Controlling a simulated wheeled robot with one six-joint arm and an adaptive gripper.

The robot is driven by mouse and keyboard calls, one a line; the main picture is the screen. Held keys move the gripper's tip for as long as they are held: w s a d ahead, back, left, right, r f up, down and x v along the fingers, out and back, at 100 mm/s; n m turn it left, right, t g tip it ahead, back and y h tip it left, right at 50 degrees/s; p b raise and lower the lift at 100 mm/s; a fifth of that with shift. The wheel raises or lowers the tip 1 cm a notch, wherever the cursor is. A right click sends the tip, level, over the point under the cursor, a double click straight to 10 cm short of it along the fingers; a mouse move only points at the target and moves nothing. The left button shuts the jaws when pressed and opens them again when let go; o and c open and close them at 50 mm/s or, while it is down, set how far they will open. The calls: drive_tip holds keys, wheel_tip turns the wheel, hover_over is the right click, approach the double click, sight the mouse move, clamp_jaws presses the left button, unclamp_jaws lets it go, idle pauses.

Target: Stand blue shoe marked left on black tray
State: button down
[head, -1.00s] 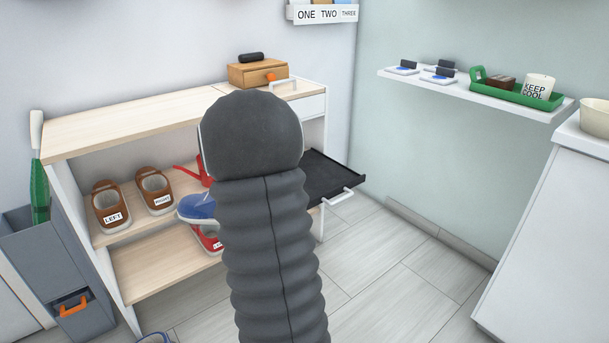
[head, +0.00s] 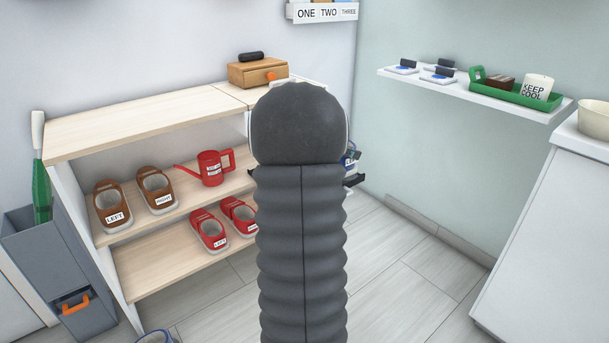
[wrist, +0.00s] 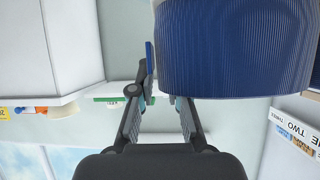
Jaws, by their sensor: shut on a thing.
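The blue shoe (wrist: 235,45) fills the upper part of the wrist view, close to the camera. My gripper (wrist: 163,88) is shut on it. In the head view my arm hides the gripper and most of the shoe; a small blue part with a white label (head: 351,160) shows just right of the arm. The label's word is too small to read. I cannot tell whether the shoe touches the tray.
The shelf unit (head: 130,122) holds brown shoes (head: 113,207), a red watering can (head: 212,168) and red shoes (head: 210,232). A wooden box (head: 257,74) stands on top. Part of another blue item (head: 157,337) lies low at the front. Floor right of my arm is clear.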

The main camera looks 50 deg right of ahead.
drive_tip(key=shift+a+f+n+t, duration=0.25)
drive_tip(key=shift+f+n+t, duration=0.05)
drive_tip(key=shift+f, duration=0.15)
drive_tip(key=shift+w+f, duration=0.15)
drive_tip(key=shift+w, duration=0.1)
drive_tip(key=shift+w+a+f, duration=0.3)
drive_tip(key=shift+w+f, duration=1.5)
drive_tip(key=shift+w, duration=0.1)
drive_tip(key=shift+w+a+f, duration=0.35)
drive_tip(key=shift+w+f, duration=1.4)
drive_tip(key=shift+w, duration=0.1)
drive_tip(key=shift+w+a+f, duration=0.3)
drive_tip(key=shift+w+f, duration=1.5)
drive_tip(key=shift+w, duration=0.1)
drive_tip(key=shift+f, duration=0.15)
drive_tip(key=c, duration=1.2)
unclamp_jaws()
drive_tip(key=shift+o, duration=0.2)
